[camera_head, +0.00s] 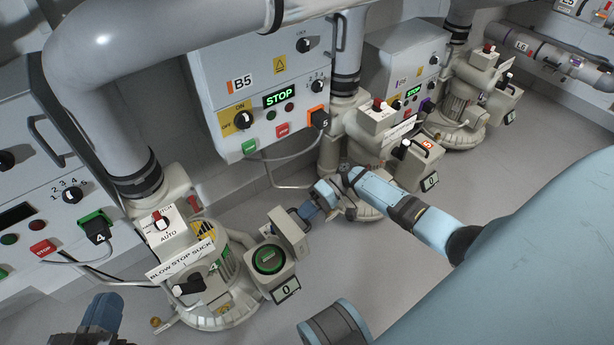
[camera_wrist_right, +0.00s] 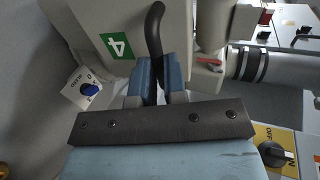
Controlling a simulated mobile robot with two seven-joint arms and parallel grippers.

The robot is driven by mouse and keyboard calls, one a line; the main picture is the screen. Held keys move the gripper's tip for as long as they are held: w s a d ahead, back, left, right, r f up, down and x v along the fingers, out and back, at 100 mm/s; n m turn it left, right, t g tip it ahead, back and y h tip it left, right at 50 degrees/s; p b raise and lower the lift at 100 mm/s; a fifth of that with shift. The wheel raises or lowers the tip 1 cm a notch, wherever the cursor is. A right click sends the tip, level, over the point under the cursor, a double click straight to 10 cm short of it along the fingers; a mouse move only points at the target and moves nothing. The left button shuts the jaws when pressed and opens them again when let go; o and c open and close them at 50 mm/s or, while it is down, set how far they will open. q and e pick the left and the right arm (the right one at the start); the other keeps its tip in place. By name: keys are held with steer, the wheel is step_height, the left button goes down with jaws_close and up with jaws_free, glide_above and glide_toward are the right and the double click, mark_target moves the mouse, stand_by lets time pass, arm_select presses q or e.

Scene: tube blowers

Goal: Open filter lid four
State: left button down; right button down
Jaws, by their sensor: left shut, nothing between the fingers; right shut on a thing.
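Blower four (camera_head: 215,275) stands at the lower left of the head view. Its filter box (camera_head: 270,285) has the lid (camera_head: 287,232) swung up on the far side, and a round green filter (camera_head: 268,260) shows inside. My right gripper (camera_head: 309,208) is at the raised lid. In the right wrist view, my right gripper (camera_wrist_right: 160,75) is shut on the black lid handle (camera_wrist_right: 154,30), beside the green "4" label (camera_wrist_right: 117,45). My left gripper (camera_head: 100,318) is shut and empty at the bottom left, partly cut off by the frame.
Control box B5 (camera_head: 240,82) hangs on the wall behind. Blower five (camera_head: 380,125) stands right of the lid, close to my right gripper. Another control box (camera_head: 50,170) is at the left. Grey floor (camera_head: 425,250) is clear at right.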

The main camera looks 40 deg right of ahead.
steer(key=c, duration=1.2)
jaws_free()
steer(key=shift+s+a+f, duration=0.2)
steer(key=shift+a+f, duration=0.1)
steer(key=shift+f, duration=0.3)
steer(key=shift+o, duration=0.2)
steer(key=shift+w, duration=0.1)
arm_select(q)
steer(key=shift+r+n+t+p, duration=0.3)
steer(key=shift+r+t+p, duration=0.1)
steer(key=shift+r+p, duration=0.5)
arm_select(e)
steer(key=v, duration=0.7)
steer(key=shift+d+r, duration=0.3)
steer(key=shift+r, duration=0.05)
arm_select(q)
steer(key=shift+d, duration=0.1)
